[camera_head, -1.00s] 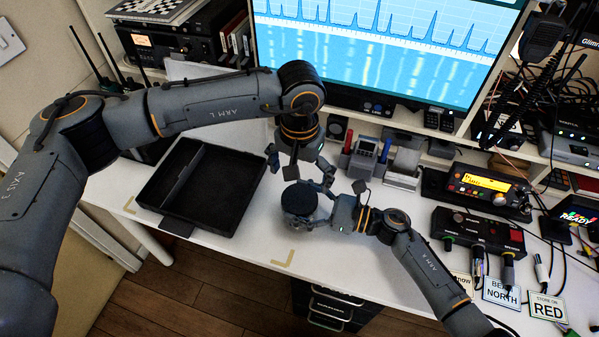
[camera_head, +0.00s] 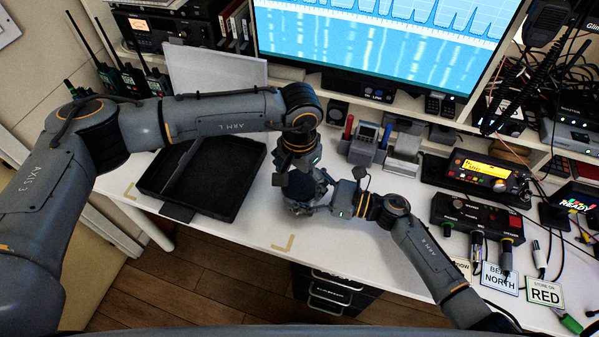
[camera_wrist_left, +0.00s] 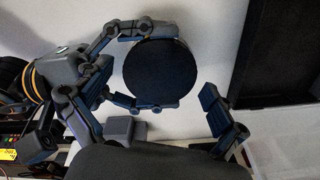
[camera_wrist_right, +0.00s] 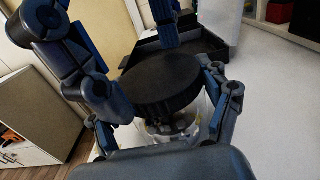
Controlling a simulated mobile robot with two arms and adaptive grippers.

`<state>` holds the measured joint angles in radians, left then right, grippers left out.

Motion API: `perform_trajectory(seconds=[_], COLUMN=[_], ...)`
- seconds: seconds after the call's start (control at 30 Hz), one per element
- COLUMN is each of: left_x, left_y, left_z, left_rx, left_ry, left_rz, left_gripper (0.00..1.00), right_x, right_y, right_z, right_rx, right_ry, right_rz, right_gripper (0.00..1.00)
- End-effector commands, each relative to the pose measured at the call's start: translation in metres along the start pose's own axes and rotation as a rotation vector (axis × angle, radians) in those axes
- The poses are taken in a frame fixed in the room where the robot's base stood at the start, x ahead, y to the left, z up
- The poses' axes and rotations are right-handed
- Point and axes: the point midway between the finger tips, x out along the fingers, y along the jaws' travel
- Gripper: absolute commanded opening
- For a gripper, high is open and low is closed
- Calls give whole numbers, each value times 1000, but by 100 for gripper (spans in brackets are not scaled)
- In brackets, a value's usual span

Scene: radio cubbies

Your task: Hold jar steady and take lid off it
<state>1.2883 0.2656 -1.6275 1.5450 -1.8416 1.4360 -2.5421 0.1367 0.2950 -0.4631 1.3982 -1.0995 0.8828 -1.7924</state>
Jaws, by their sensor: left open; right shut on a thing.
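The jar is clear, with something dark inside, and shows below its lid in the right wrist view (camera_wrist_right: 178,133). A round black lid (camera_wrist_right: 160,82) sits on top of it; the lid also shows from above in the left wrist view (camera_wrist_left: 158,72). My right gripper (camera_head: 318,203) is shut on the jar, its fingers on either side of the body just below the lid. My left gripper (camera_head: 303,186) is open above the jar. Its fingers stand apart on opposite sides of the lid, with a gap visible. In the head view my left gripper mostly hides jar and lid.
A black open tray (camera_head: 228,200) lies left of the jar on the white table (camera_head: 240,232). Small devices (camera_head: 368,143) stand behind it. A radio (camera_head: 485,180) and a black switch box (camera_head: 475,218) are at the right. The table's front edge is close.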

Motion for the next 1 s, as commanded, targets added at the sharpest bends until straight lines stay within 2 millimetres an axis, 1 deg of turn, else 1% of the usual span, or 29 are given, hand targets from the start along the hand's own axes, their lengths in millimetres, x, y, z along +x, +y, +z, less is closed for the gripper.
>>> perform_trajectory(seconds=[0.03, 0.2, 0.27, 0.3, 0.37, 0.4, 0.47, 0.5, 0.57, 0.67, 0.77, 0.9, 1.0], left_x=[1, 1, 1, 1, 1, 1, 1, 1, 1, 1, 1, 1, 1], left_y=[0, 0, 0, 0, 0, 0, 0, 0, 0, 0, 0, 1, 1], left_z=[0, 0, 0, 0, 0, 0, 0, 0, 0, 0, 0, 0, 0], left_rx=[0, 0, 0, 0, 0, 0, 0, 0, -7, -78, -244, -531, -705], left_ry=[0, 0, 0, 0, 0, 0, 0, 0, 0, 0, -1, -1, -1], left_rz=[0, 0, 0, 0, 0, 0, 0, 0, 0, 1, 1, 2, 2], left_gripper=[96, 96, 84, 76, 64, 56, 43, 40, 40, 40, 40, 40, 40], right_x=[-1, -1, -1, -1, -1, -1, -1, -1, -1, -1, -1, -1, -1], right_y=[0, 0, 0, 0, 0, 0, 0, 0, 0, 0, 0, 0, 0], right_z=[-4, -4, -4, -4, -4, -4, -4, -4, -4, -4, -4, -4, -4], right_rx=[1, 1, 1, 1, 2, 2, 2, 2, 2, 2, 2, 2, 2], right_ry=[8, 8, 8, 8, 8, 8, 8, 8, 8, 8, 8, 8, 8], right_rz=[-4, -4, -4, -4, -4, -4, -3, -3, -3, -3, -3, -4, -4], right_gripper=[0, 0, 0, 0, 0, 0, 0, 0, 0, 0, 0, 0, 0])
